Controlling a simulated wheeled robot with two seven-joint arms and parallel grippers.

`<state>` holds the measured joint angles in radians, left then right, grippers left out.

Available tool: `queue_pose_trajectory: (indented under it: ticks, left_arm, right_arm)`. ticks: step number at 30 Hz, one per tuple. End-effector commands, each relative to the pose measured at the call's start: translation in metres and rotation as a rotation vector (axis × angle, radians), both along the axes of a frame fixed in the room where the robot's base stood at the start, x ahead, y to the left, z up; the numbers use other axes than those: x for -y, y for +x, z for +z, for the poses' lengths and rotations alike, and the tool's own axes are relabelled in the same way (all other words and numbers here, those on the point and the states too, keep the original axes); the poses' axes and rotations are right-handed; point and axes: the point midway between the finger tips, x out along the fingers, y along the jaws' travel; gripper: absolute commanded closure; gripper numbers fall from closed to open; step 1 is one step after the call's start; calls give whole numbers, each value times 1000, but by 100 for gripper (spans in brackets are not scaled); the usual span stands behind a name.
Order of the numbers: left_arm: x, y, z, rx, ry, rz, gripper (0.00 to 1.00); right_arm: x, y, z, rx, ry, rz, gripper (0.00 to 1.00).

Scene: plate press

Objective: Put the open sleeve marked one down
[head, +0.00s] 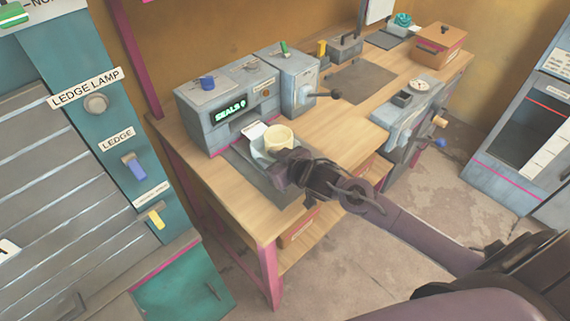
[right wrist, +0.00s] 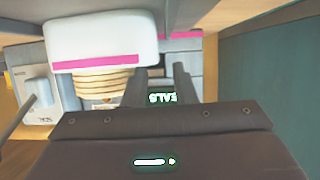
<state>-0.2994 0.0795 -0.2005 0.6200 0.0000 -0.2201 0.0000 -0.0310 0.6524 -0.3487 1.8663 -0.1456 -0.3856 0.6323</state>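A cream, round, open-topped piece (head: 279,138) stands on the left workbench beside the machine with the SEALS display. It may be the open sleeve; I can read no mark on it. My right gripper (head: 288,163) is close against its near side in the head view. In the upside-down right wrist view, the two dark fingers (right wrist: 160,72) stand apart, with no held thing clear between them. Beside them is a ribbed cream piece (right wrist: 92,82) next to a white body with a pink band (right wrist: 100,40). Whether a finger touches it is unclear. My left gripper is out of view.
The SEALS machine (head: 226,108) stands behind the cream piece, with a levered grey box (head: 290,78) beside it. A dark mat (head: 360,80) and a brown box (head: 440,42) lie farther back. Bare wood (head: 240,212) is free at the bench's front left.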

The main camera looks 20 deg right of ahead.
Motion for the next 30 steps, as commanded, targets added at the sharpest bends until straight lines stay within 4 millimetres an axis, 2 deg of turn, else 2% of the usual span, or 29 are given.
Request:
queue_pose_trajectory:
  ticks: [1,6,12,18,30]
  left_arm:
    - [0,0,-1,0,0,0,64]
    - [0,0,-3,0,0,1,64]
    - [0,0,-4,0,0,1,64]
    - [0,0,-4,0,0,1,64]
    - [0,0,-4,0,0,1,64]
  right_arm:
    - [4,-12,2,-3,-4,2,75]
    - [14,-41,16,-2,-3,2,75]
    - [22,-62,26,-2,-3,1,75]
    - [24,-68,30,-1,-1,1,75]
    - [24,-69,30,0,-1,0,75]
